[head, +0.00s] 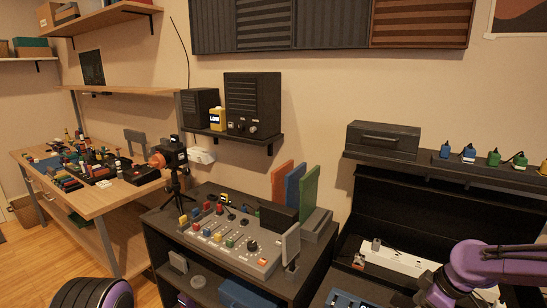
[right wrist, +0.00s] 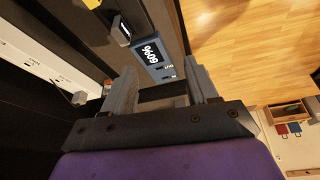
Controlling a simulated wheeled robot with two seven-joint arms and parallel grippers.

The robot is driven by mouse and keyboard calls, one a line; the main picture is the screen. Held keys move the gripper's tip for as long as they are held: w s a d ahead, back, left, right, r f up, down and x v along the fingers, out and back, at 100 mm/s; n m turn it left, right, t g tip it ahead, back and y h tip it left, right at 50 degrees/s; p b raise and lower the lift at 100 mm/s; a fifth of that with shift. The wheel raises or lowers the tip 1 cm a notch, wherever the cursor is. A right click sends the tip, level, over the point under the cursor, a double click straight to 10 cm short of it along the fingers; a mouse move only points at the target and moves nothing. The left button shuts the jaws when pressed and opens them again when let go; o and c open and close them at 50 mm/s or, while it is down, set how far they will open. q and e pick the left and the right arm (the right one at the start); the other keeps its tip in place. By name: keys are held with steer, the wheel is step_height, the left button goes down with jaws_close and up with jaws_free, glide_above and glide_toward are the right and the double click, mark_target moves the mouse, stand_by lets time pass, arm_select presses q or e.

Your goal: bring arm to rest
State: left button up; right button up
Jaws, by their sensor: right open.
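My right gripper (right wrist: 163,82) shows in the right wrist view with its two grey fingers spread apart and nothing between them. A blue device with a white-digit display (right wrist: 150,53) lies beyond the fingertips, apart from them as far as I can tell. In the head view my purple right arm (head: 468,266) is bent at the lower right, in front of the dark bench; its fingers cannot be made out there. My left gripper is not in view.
A white power strip (head: 395,259) lies on the dark bench by my right arm. A mixing console (head: 232,238) sits on a dark cabinet in the middle. A cluttered wooden table (head: 120,198) stands at left. Wooden floor (head: 50,250) is clear at lower left.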

steer(key=w+a+m+t, duration=0.2)
steer(key=w+m+t, duration=0.2)
steer(key=m, duration=0.2)
steer(key=s+a+f+m+t+h, duration=0.1)
steer(key=s+a+f+m+h, duration=0.15)
steer(key=f+m, duration=0.6)
steer(key=s+f+g+h, duration=0.1)
steer(key=s+f, duration=0.4)
steer(key=s, duration=0.5)
steer(key=s+f+m+g+h, duration=0.1)
steer(key=s+f+g, duration=0.1)
steer(key=s+f, duration=0.4)
steer(key=s+f+g+h, duration=0.1)
steer(key=s+f, duration=0.4)
steer(key=s, duration=1)
steer(key=shift+s+a+f+m+g+h, duration=0.15)
steer(key=shift+m+g+h, duration=0.2)
steer(key=shift+g, duration=0.15)
